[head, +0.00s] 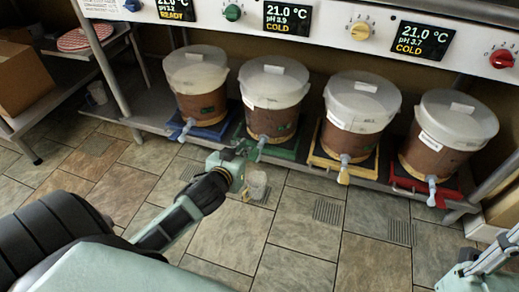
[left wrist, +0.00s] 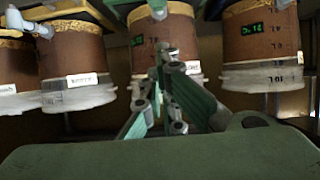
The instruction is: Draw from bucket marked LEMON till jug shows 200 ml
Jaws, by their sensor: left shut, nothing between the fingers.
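Four brown buckets with pale translucent lids stand in a row on a low shelf: one over a blue tray (head: 212,134), one over green (head: 290,152), one over yellow (head: 318,158) and one over red (head: 402,182). Each has a spout. Their labels are too small to read, so I cannot tell which is LEMON. My left gripper (head: 242,149) is shut and empty, just left of the green-tray bucket's spout (head: 260,150); touching is unclear. It also shows in the left wrist view (left wrist: 160,85). A clear jug (head: 256,186) is below that spout; its level is unreadable. My right gripper (head: 484,264) is partly cut off.
A control panel with displays, one reading READY and others COLD, and coloured knobs (head: 360,31) runs above the buckets. A cardboard box (head: 22,78) sits on the left shelf. The tiled floor (head: 290,245) in front is mostly open, with drain grates (head: 328,210).

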